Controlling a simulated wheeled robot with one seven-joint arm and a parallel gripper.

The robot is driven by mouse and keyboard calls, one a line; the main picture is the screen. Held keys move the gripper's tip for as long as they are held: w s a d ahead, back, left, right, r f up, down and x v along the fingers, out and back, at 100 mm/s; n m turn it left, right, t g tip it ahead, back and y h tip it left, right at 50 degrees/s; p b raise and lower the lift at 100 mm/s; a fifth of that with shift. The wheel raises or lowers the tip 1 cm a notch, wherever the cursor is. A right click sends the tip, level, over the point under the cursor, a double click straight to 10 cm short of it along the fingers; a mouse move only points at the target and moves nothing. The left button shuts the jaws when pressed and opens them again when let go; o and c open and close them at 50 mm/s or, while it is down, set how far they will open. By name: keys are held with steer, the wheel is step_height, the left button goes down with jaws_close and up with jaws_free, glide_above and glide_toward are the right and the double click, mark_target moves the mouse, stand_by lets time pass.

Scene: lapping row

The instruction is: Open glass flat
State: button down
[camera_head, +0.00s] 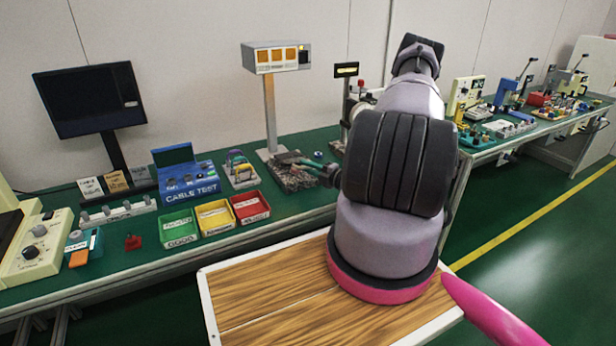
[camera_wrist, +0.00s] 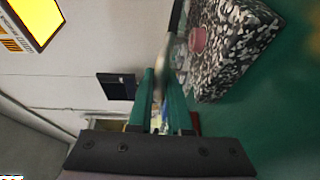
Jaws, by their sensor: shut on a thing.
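My gripper (camera_wrist: 158,82) has two green fingers that are closed together on a slim grey, handle-like thing (camera_wrist: 168,48) in the wrist view. Its far end runs up out of the picture, so I cannot tell its full shape. A speckled granite block (camera_wrist: 228,62) is just right of it, with a round pinkish spot (camera_wrist: 199,39) on its face. In the head view my gripper (camera_head: 308,166) reaches from the right over the granite block (camera_head: 296,183) on the green bench. I cannot clearly make out a glass flat in either view.
Green (camera_head: 179,240), yellow (camera_head: 215,228) and red (camera_head: 250,217) bins line the bench's front edge. A post with a display box (camera_head: 277,57) rises behind the granite block. A blue cable tester (camera_head: 187,180) and monitor (camera_head: 90,99) are left. The green floor at right is clear.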

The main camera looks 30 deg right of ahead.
steer(key=w+r+m+g+h, duration=0.1)
steer(key=w+r+g, duration=0.5)
steer(key=w+r, duration=0.8)
steer(key=shift+w+a+r+m+g+h, duration=0.3)
steer(key=shift+w+m+g, duration=0.1)
steer(key=shift+w+m, duration=0.15)
steer(key=c, duration=1.1)
jaws_free()
steer(key=shift+s+d, duration=0.1)
